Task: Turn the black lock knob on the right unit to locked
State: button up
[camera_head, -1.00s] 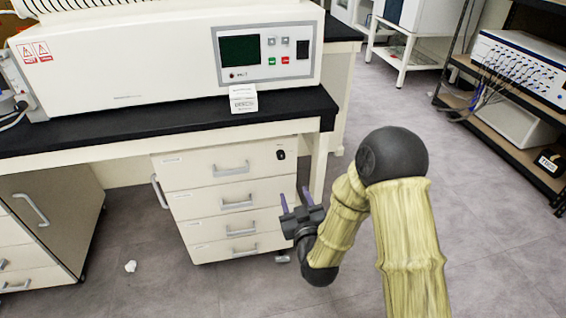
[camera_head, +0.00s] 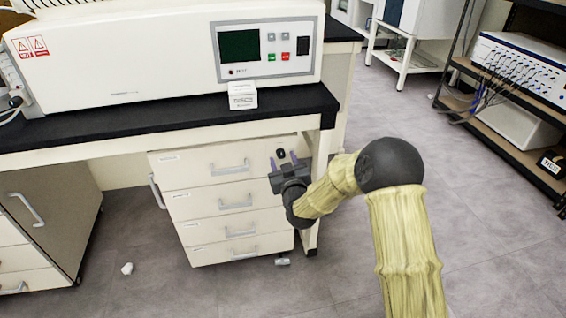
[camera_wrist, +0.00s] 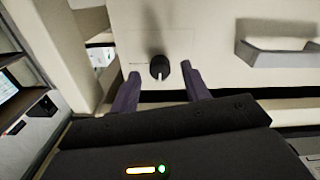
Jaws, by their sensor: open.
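The black lock knob (camera_head: 281,153) sits at the upper right of the top drawer front on the right drawer unit (camera_head: 222,222). In the wrist view the knob (camera_wrist: 159,67) shows as a small dark round knob with a pale mark on it. My gripper (camera_head: 283,160) is open just in front of the drawer face. Its two purple fingers (camera_wrist: 160,88) lie on either side of the knob and a little below it in the wrist view, apart from it. Whether the fingertips touch the drawer face cannot be told.
A drawer handle (camera_wrist: 275,55) is beside the knob. The black-topped bench (camera_head: 160,120) overhangs the unit and carries the freeze dryer (camera_head: 130,50). A bench leg (camera_head: 318,185) stands close to the right of my gripper. The floor (camera_head: 480,240) at right is clear.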

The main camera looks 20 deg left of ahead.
jog(key=shift+w+a, duration=0.25)
jog(key=shift+w, duration=0.1)
jog(key=c, duration=1)
